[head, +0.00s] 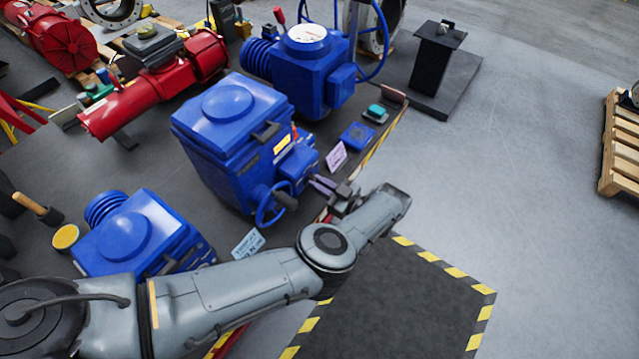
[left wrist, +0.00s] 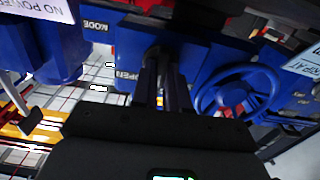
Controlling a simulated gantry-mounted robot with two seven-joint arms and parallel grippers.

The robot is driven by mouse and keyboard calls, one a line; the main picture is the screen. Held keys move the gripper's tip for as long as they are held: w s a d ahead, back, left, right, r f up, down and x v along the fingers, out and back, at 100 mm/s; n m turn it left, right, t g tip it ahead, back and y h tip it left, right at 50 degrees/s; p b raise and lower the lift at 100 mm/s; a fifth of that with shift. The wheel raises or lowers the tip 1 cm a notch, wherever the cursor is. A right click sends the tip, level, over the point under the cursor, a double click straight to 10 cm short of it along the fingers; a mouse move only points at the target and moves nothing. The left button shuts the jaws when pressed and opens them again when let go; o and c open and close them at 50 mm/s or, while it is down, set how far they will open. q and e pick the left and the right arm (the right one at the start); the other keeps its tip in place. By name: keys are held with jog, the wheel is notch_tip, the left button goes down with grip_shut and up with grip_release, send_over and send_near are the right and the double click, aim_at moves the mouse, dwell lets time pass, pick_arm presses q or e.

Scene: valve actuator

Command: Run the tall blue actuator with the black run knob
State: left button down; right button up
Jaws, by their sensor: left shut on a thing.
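The tall blue actuator (head: 225,105) stands on the dark bench in the middle of the head view, with a blue handwheel (head: 271,203) low on its front. My left gripper (head: 322,186) reaches its front control box (head: 298,166) from the right. In the left wrist view the fingers (left wrist: 162,75) point at a blue panel (left wrist: 130,50) lettered "MODE" and "OPEN". They are shut on a small dark knob (left wrist: 156,52), mostly hidden between them. I cannot read whether it is marked as the run knob. The handwheel (left wrist: 240,88) is right of the fingers. My right gripper is not in view.
A lower blue actuator (head: 130,235) stands at the near left, and another with a white dial (head: 308,35) behind. A red actuator (head: 150,95) lies at the back left. Cards (head: 336,157) and a blue box (head: 357,136) sit near the bench edge.

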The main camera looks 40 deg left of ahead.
pick_arm(q)
jog(key=shift+m, duration=0.3)
jog(key=c, duration=1.1)
grip_release()
jog(key=shift+c, duration=0.2)
jog(key=shift+d, duration=0.15)
jog(key=w+d+b, duration=0.1)
jog(key=d, duration=0.9)
jog(key=shift+d, duration=0.25)
